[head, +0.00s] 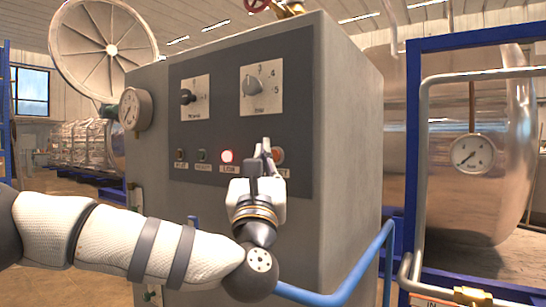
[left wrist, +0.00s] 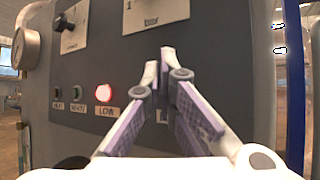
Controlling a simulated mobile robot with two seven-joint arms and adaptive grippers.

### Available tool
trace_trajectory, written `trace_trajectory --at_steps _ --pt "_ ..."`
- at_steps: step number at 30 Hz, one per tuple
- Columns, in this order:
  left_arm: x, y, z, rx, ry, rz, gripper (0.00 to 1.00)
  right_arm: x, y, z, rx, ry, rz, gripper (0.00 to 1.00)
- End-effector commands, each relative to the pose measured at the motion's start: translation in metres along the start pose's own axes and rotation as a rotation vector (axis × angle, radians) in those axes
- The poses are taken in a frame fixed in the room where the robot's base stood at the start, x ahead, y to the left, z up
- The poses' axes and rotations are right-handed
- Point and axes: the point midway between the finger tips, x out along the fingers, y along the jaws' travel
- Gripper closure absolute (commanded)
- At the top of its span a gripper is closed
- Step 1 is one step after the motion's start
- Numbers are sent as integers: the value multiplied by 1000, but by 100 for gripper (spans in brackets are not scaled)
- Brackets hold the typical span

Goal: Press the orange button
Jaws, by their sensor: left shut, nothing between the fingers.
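The orange button (head: 279,155) is at the right end of a row on the dark front panel (head: 304,140) of a grey cabinet. My left gripper (head: 266,146) is in front of it and hides its left part. The gripper is shut and empty, its fingertips pointing at the panel just left of the button. In the left wrist view the shut fingertips (left wrist: 159,58) are close to the panel and the button is hidden behind the fingers. I cannot tell whether they touch the panel. My right gripper is not in view.
A lit red lamp (head: 227,156) is left of the gripper, with two small dark ones further left. Two knobs (head: 187,97) (head: 252,86) are above. A gauge (head: 131,108) sits on the cabinet's left edge. A blue pipe (head: 345,284) bends around its lower right.

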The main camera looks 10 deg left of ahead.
Motion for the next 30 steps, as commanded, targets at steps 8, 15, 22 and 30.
trace_trajectory --at_steps 8,15,22,30 --pt "4 -4 -6 0 2 0 100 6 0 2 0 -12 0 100" --pt "6 -5 -4 0 0 0 100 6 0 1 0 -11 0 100" --pt "7 -5 -5 0 0 -1 100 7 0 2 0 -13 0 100" --pt "9 -7 -7 0 0 0 100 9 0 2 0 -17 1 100"
